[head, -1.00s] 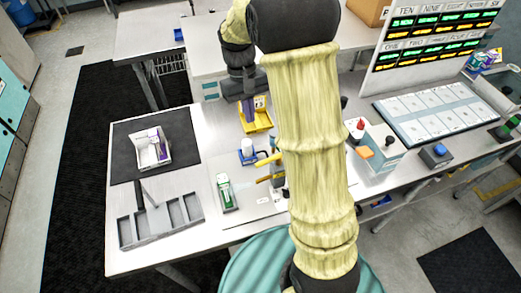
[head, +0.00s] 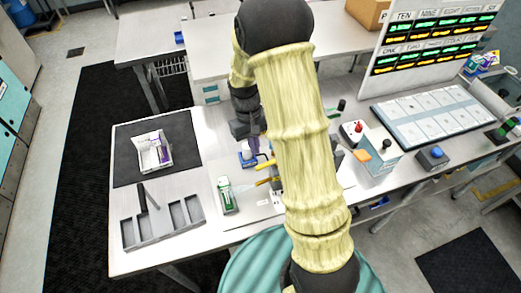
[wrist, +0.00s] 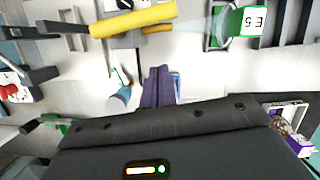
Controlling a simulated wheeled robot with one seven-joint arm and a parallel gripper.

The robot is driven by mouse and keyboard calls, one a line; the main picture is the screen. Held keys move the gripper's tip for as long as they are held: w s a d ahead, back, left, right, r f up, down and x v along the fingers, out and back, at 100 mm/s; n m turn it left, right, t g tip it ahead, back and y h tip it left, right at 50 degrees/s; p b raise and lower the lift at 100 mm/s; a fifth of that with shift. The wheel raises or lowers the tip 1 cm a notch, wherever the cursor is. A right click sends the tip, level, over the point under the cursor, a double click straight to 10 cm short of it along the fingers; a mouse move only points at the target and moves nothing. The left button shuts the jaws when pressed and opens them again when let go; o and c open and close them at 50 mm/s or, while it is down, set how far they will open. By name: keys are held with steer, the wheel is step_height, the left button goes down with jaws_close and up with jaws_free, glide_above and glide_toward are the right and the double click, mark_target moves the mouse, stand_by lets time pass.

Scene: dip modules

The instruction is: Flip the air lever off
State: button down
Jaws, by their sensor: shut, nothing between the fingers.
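I cannot tell which one is the air lever. My gripper (head: 254,146) is behind the yellow pieces, over the blue-and-white item. In the wrist view its purple fingers (wrist: 157,84) are together and empty, apart from the large handle.
A green-and-white box (head: 226,195) stands left of the lever. A grey compartment tray (head: 160,222) and a white bin (head: 153,153) on a dark mat are farther left. A blue-and-white item (head: 246,157) sits close to my gripper. A red-button box (head: 352,133) is to the right.

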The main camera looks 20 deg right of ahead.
mark_target(269, 163)
steer(key=s, duration=0.1)
steer(key=s+p, duration=0.1)
steer(key=s+r, duration=0.1)
steer(key=shift+s+d, duration=0.35)
